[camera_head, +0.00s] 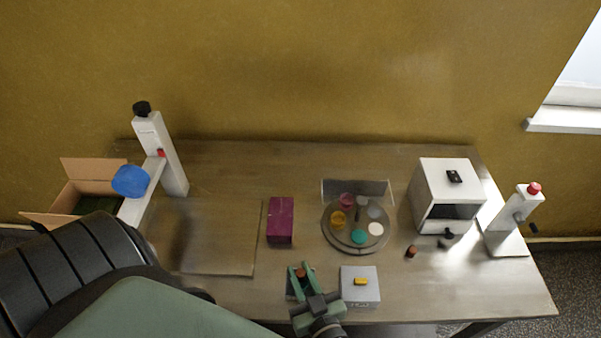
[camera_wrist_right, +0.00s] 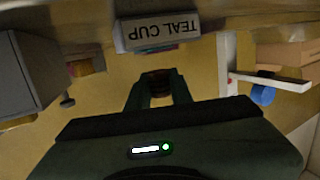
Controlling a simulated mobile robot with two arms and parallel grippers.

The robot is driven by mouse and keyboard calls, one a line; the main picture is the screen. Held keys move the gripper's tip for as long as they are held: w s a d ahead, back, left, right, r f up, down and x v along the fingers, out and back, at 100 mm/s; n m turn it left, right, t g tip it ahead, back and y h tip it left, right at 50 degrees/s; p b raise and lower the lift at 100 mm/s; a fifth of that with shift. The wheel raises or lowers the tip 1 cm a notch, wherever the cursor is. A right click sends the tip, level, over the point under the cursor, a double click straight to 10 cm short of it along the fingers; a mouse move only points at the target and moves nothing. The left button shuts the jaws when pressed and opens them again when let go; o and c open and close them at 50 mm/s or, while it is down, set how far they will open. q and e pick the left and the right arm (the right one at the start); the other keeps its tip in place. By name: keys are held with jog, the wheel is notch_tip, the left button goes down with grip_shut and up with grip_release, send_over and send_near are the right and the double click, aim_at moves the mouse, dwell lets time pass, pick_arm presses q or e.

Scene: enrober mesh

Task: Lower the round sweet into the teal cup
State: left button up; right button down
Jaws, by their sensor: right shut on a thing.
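My right gripper (camera_head: 301,281) is shut on the round sweet (camera_head: 300,272), a small brown piece between its green fingers. The sweet also shows between the fingertips in the right wrist view (camera_wrist_right: 155,82). The teal cup (camera_head: 359,237) is at the front of the round turntable (camera_head: 334,240), up and to the right of the gripper in the head view. The sweet is apart from the cup. I cannot tell the sweet's height above the table. My left gripper is not in view.
A white box (camera_head: 360,296) bears a yellow piece. A white machine (camera_head: 433,205) stands right. A sign (camera_wrist_right: 160,29) reads TEAL CUP in the wrist view.

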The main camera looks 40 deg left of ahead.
jog(key=shift+f+b, duration=1.15)
jog(key=shift+f, duration=0.25)
dwell(0.4)
jog(key=c, duration=1.2)
grip_release()
jog(key=shift+o, duration=0.2)
jog(key=v, duration=0.8)
jog(key=shift+p, duration=0.3)
jog(key=shift+w+a, duration=0.1)
